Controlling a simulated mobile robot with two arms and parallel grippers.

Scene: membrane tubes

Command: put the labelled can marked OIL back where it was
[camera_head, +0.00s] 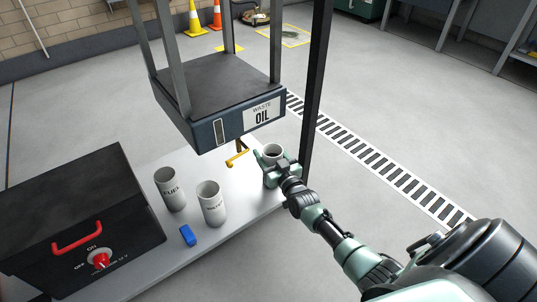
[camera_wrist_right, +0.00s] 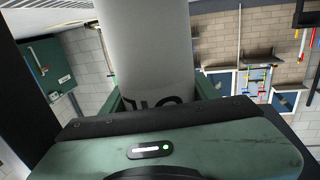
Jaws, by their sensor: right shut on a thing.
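A white can (camera_head: 271,151) with a dark open top is at the right part of the white table, just right of the yellow tap (camera_head: 236,158). My right gripper (camera_head: 279,172) is shut around it. I cannot tell whether the can touches the table. In the right wrist view the can (camera_wrist_right: 145,45) fills the space between my fingers (camera_wrist_right: 155,100); part of large dark lettering shows, looking like OIL, mostly hidden by the gripper. The can marked FUEL (camera_head: 171,190) and another labelled can (camera_head: 211,204), possibly WATER, stand upright to the left. My left gripper is out of view.
The WASTE OIL tank (camera_head: 205,130) hangs in a dark post frame above the table (camera_head: 243,205). A black box with a red handle and switch (camera_head: 80,215) takes the left side. The table's front right is bare.

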